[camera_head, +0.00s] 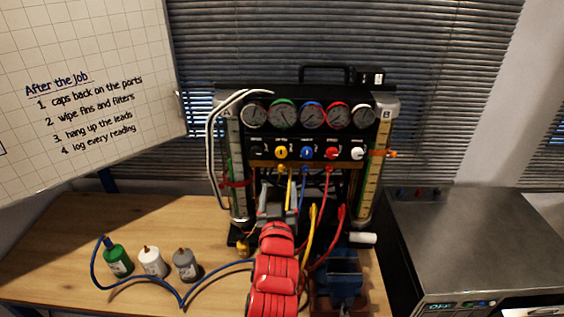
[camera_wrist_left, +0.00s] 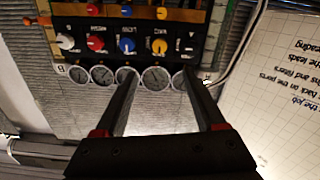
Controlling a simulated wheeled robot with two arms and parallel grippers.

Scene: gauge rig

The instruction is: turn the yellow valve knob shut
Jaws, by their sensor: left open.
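The yellow valve knob (camera_head: 281,153) is on the black front panel of the gauge rig (camera_head: 335,152), between a black knob and the blue knob (camera_head: 306,153). It also shows in the left wrist view (camera_wrist_left: 160,46), where the rig appears upside down. My left gripper (camera_head: 278,192) is open and empty, in front of the rig and below the knob in the head view. In the left wrist view the fingertips (camera_wrist_left: 160,72) are apart, with the yellow knob seen past the gap between them, not touched. My right gripper is not in view.
A red knob (camera_head: 331,153) and a white knob (camera_head: 358,153) continue the row under several gauges. Yellow, blue and red hoses hang below. Green, white and grey bottles (camera_head: 118,260) stand on the wooden bench (camera_head: 60,255) at left. A blue vise (camera_head: 343,275) stands to the right of my arm.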

